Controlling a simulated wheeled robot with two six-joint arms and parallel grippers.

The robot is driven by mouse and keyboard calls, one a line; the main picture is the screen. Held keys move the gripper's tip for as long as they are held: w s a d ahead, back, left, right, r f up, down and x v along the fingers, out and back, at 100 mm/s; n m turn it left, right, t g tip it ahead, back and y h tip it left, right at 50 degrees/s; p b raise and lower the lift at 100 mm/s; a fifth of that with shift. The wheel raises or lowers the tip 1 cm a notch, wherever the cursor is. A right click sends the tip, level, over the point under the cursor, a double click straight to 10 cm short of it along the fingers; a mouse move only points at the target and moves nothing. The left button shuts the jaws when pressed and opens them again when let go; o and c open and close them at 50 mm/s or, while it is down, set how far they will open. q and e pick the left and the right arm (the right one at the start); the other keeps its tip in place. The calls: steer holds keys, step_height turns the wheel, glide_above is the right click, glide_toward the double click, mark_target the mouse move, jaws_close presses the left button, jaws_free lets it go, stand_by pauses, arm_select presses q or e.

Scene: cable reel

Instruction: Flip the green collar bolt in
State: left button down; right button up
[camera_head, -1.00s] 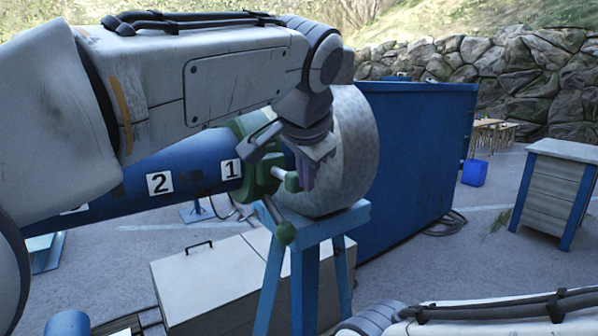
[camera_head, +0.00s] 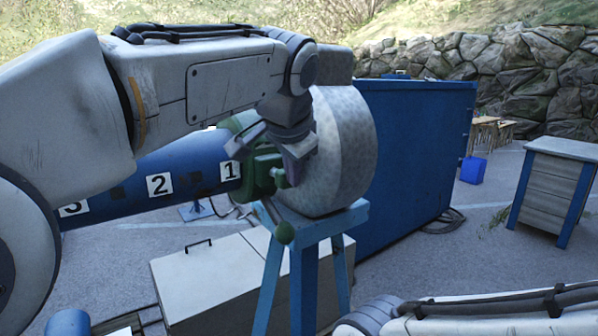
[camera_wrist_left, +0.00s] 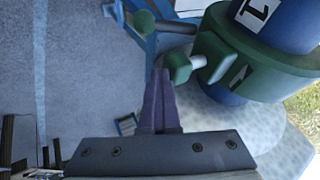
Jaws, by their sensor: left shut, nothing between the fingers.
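A green collar (camera_head: 262,172) sits around the blue pipe end beside the number 1 label; it also shows in the wrist view (camera_wrist_left: 245,65). One green-ended bolt (camera_wrist_left: 180,68) with a short grey rod sticks out of the collar, close beside my left fingertips. A second green knob (camera_wrist_left: 144,21) on a grey rod lies farther off; in the head view a green knob (camera_head: 285,233) hangs below the collar. My left gripper (camera_wrist_left: 160,75) is shut and empty, its purple fingers together. Whether they touch the bolt I cannot tell. In the head view my left gripper (camera_head: 297,168) partly covers the bolt.
The blue pipe (camera_head: 120,185) carries labels 1, 2 and 3. A grey speckled drum (camera_head: 345,150) stands right behind the collar, above a blue trestle (camera_head: 320,232). A pale chest (camera_head: 210,280) lies below. A large blue container (camera_head: 420,160) stands at the right.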

arm_select(q)
steer(key=s+d+r+b, duration=0.1)
steer(key=s+d+r, duration=0.1)
steer(key=s+r, duration=0.6)
steer(key=shift+s, duration=0.6)
